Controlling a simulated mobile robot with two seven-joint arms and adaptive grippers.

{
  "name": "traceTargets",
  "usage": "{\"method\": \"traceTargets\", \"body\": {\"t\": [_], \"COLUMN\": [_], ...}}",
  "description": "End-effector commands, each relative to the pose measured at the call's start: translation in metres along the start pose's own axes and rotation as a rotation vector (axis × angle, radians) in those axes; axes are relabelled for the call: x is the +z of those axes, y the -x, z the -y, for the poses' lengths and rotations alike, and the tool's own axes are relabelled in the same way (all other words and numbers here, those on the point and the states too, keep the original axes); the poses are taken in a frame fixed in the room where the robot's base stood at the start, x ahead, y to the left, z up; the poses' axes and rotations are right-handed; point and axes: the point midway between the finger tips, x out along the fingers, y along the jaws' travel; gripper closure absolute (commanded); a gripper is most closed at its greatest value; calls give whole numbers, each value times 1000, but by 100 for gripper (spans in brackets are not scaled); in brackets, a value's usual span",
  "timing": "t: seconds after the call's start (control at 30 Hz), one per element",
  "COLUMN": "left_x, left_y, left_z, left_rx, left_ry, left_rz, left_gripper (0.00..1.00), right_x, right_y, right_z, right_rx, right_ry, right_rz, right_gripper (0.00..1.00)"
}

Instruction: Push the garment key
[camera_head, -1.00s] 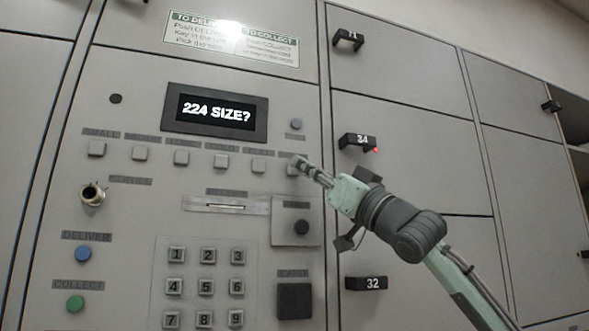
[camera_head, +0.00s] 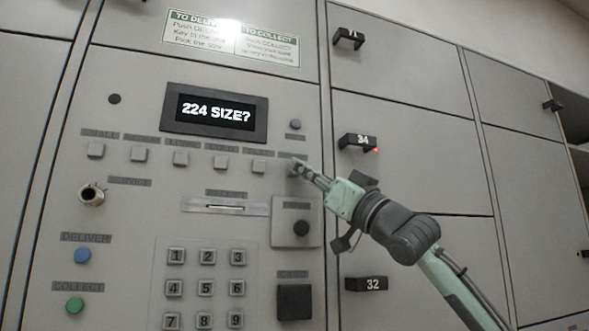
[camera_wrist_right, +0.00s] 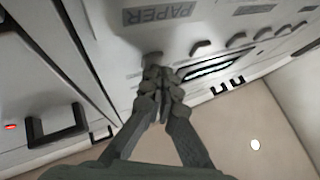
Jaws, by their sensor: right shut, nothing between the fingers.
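A row of small square keys runs under the display (camera_head: 214,114), which reads "224 SIZE?". The leftmost key (camera_head: 96,150) is labelled SMALL; the labels towards the right end are too blurred to read, so I cannot tell which says garment. My right gripper (camera_head: 297,167) is shut and empty, its fingertips at the right end of the row, covering the last key there. In the right wrist view the shut fingertips (camera_wrist_right: 160,80) lie at a key (camera_wrist_right: 152,59), partly hidden; I cannot tell whether they touch it. My left gripper is not in view.
A neighbouring key (camera_head: 259,166) sits just left of the fingertips. Locker doors with protruding black handles (camera_head: 357,141) stand to the right, close to my arm.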

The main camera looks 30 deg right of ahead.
Motion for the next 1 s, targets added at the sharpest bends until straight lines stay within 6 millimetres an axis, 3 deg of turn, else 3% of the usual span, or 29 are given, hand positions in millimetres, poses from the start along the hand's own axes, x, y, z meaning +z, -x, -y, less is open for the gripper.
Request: {"method": "traceTargets", "body": {"t": [0.57, 1.0], "left_x": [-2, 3], "left_y": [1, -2], "left_z": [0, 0], "left_rx": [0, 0], "left_ry": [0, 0], "left_rz": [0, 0], "left_gripper": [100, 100], "right_x": [2, -6], "right_y": [-2, 9], "right_z": [-2, 6], "right_rx": [1, 1], "right_ry": [0, -1], "right_rz": [1, 0], "right_gripper": [100, 100]}}
